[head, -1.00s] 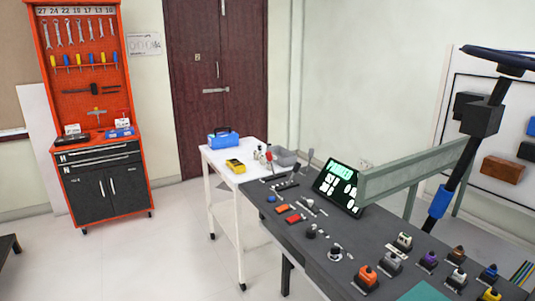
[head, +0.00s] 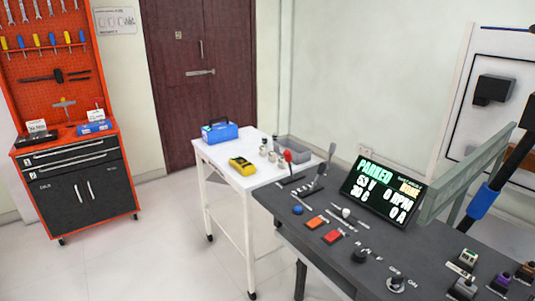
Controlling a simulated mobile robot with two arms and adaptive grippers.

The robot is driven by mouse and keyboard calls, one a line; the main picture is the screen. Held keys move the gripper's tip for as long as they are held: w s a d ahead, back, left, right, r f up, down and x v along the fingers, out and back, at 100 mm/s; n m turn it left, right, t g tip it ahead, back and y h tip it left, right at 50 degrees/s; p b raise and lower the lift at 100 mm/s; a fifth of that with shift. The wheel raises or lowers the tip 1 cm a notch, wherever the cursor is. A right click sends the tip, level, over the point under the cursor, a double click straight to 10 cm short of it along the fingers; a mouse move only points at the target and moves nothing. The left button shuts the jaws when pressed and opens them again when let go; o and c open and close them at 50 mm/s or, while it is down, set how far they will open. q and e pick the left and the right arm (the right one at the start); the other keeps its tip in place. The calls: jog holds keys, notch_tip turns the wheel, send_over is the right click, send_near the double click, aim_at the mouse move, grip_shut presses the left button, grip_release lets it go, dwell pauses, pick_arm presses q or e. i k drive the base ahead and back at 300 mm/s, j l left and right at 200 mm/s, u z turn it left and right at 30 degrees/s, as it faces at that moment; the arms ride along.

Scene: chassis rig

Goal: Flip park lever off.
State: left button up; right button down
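A dark grey control bench (head: 432,246) stands at the right. On its far left corner are a lever with a red knob (head: 287,156) and a lever with a grey paddle top (head: 331,153), both standing up from dark slotted bases. I cannot read a label that tells which is the park lever. A display (head: 382,192) behind the controls reads "PARKED" in green, with 0 RPM and 0 A. Neither of my grippers is in view.
The bench also holds a blue button (head: 297,210), an orange switch (head: 317,222), a red switch (head: 332,236) and several knobs. A white cart (head: 222,158) with a yellow meter (head: 242,165) stands left of it. A grey-green beam (head: 468,172) rises at right. Floor at left is clear.

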aim_at(288, 156)
jog(key=i+j, duration=0.35)
jog(key=j, duration=0.15)
jog(key=i+j+z, duration=0.15)
jog(key=i+j, duration=0.25)
jog(key=j, duration=0.1)
